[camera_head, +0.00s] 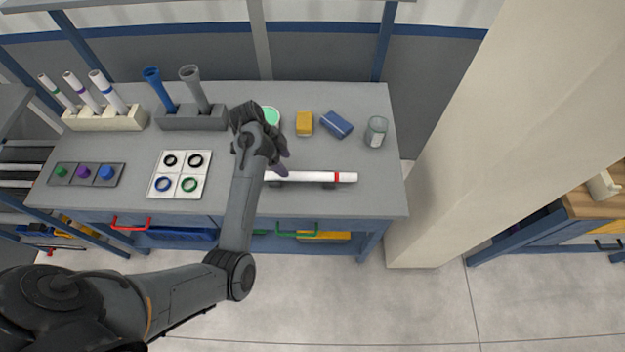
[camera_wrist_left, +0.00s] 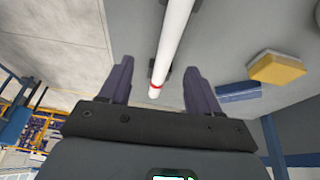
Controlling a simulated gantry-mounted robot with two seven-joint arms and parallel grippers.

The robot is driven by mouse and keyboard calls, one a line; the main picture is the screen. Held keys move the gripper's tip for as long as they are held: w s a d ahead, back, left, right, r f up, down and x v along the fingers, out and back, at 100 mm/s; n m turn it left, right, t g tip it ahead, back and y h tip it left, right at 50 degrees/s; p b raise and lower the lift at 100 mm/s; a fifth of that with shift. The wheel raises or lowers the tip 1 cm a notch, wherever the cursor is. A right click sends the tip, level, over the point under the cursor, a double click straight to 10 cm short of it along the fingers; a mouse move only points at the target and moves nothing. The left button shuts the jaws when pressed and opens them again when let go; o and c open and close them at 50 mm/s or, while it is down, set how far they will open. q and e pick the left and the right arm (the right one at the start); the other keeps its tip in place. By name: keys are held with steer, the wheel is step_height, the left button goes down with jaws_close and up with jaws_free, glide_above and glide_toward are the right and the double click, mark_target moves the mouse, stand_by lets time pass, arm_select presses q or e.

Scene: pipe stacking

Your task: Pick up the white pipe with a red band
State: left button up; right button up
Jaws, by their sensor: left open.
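The white pipe with a red band (camera_head: 318,177) lies sideways on low dark supports near the front of the grey table, its banded end to the right. In the left wrist view the pipe (camera_wrist_left: 174,38) runs up the picture, its red-banded end showing between my fingers. My left gripper (camera_head: 280,160) is open and empty, above the left part of the pipe and hiding its left end. In the left wrist view the gripper (camera_wrist_left: 158,75) has its fingers on either side of the pipe, apart from it. My right gripper is not in view.
Behind the pipe are a yellow block (camera_head: 304,124), a blue block (camera_head: 336,125), a glass jar (camera_head: 376,132) and a green-topped round item (camera_head: 271,116). Pipe racks (camera_head: 190,118) stand at the back left. A white ring board (camera_head: 180,174) lies left of my forearm.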

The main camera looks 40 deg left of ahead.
mark_target(302, 174)
arm_select(q)
steer(key=shift+w+d+f+b, duration=0.1)
steer(key=shift+w+b, duration=0.25)
steer(key=shift+w, duration=0.4)
steer(key=x, duration=0.3)
steer(key=shift+w+d, duration=0.2)
steer(key=shift+w, duration=0.05)
steer(key=shift+b+x, duration=0.3)
steer(key=shift+x, duration=0.8)
steer(key=shift+t, duration=0.3)
steer(key=shift+b+x, duration=0.4)
steer(key=shift+x, duration=1.8)
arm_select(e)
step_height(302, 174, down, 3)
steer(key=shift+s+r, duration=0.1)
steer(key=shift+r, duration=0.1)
arm_select(q)
jaws_close()
steer(key=shift+r, duration=0.2)
